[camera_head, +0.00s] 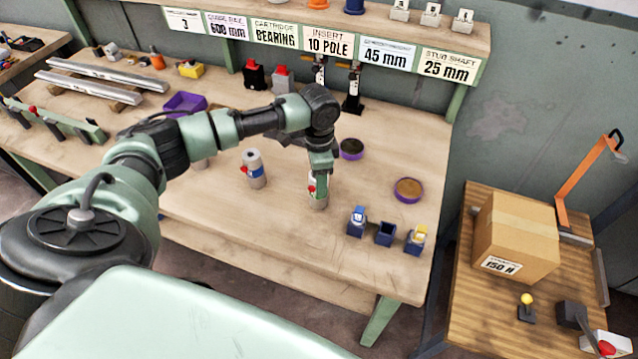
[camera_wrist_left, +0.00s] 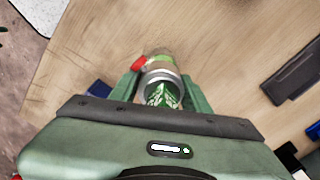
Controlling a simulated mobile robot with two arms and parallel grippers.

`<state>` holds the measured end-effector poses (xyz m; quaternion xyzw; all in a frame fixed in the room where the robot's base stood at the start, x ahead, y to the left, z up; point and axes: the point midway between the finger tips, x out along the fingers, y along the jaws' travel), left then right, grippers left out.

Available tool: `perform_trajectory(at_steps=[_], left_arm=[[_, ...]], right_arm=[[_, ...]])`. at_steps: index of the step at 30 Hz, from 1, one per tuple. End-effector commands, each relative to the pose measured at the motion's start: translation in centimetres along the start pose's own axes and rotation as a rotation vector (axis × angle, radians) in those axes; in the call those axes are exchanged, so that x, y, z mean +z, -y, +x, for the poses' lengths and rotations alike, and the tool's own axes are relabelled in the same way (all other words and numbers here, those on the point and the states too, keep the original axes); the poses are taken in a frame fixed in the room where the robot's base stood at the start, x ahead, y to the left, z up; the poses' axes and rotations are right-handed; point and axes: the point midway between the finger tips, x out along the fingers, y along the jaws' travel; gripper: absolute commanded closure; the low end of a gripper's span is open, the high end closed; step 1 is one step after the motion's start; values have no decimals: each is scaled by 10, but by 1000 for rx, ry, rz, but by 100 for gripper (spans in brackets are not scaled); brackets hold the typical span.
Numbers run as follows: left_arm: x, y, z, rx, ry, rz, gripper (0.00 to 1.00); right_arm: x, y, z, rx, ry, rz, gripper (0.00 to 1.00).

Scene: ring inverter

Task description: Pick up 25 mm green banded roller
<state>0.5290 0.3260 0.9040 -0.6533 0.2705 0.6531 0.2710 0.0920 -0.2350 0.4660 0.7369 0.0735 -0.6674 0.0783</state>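The green banded roller (camera_head: 318,200) is a pale upright cylinder with a green band and a small red part on its side. It appears to stand on the workbench. My left gripper (camera_head: 320,176) points down over it and hides its upper part. In the left wrist view the roller (camera_wrist_left: 162,88) lies between the two fingers of the left gripper (camera_wrist_left: 160,90), which flank it closely. I cannot tell whether both fingers touch it. My right gripper is in neither view.
A blue banded roller (camera_head: 254,170) stands to the left on the bench. Small dark blue holders (camera_head: 385,234) stand to the right, near a round brown-and-purple dish (camera_head: 407,190). A darker dish (camera_head: 351,149) lies behind the gripper. The front of the bench (camera_head: 290,240) is clear.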

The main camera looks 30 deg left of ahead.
Motion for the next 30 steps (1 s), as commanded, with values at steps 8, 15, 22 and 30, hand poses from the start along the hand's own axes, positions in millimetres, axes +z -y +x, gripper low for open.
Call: perform_trajectory(at_steps=[8, 15, 22, 30], left_arm=[[-1, 1, -2, -2, -3, -1, 100], [-1, 1, -3, -2, -3, -1, 100], [-1, 2, -18, -4, -6, -2, 100], [-2, 2, -73, -7, -9, -1, 100]], right_arm=[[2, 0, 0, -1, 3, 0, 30], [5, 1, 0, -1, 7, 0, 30], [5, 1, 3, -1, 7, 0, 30], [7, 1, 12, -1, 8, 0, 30]])
